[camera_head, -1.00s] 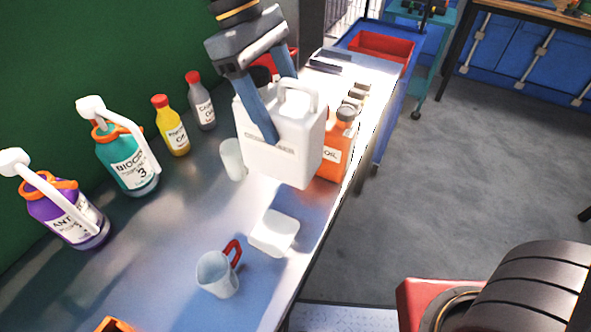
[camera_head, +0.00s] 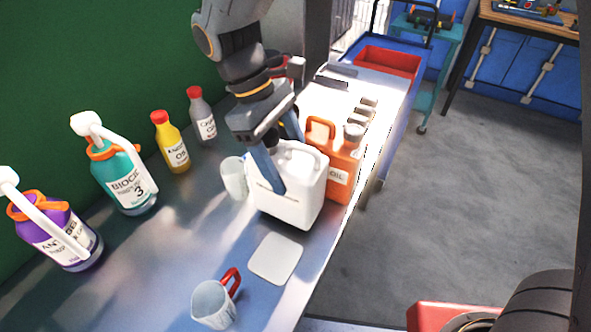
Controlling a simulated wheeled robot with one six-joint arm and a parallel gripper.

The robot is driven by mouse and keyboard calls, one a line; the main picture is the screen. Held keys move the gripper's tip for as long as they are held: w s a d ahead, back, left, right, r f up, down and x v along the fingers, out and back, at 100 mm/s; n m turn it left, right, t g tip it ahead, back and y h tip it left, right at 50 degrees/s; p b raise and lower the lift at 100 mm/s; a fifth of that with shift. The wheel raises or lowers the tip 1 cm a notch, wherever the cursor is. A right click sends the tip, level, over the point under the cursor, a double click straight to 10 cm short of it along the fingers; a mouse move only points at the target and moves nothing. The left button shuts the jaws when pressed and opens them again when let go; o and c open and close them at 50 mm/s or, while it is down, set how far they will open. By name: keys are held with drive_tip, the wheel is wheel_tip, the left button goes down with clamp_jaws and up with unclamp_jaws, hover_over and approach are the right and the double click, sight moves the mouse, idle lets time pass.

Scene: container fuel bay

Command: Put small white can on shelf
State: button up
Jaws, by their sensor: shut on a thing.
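The small white can (camera_head: 305,195) is a boxy jerrycan with a handle and a dark cap. It is upright at the middle of the metal worktop (camera_head: 185,235), beside the orange oil can (camera_head: 343,170). My gripper (camera_head: 279,152) reaches down from above and is shut on the white can near its top, with one blue finger across its near left side. The can's base is at or just above the worktop; contact cannot be told. No separate shelf can be made out clearly.
A whitish cup (camera_head: 234,178) stands close left of the can. A flat white square (camera_head: 275,258) and a red-handled mug (camera_head: 215,303) are in front. A teal bottle (camera_head: 125,180), purple bottle (camera_head: 58,238), yellow bottle (camera_head: 172,145) and grey bottle (camera_head: 201,118) line the left side.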

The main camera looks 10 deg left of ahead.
drive_tip(key=shift+f, duration=1.3)
drive_tip(key=o, duration=1.7)
drive_tip(key=shift+f, duration=0.1)
drive_tip(key=o, duration=0.4)
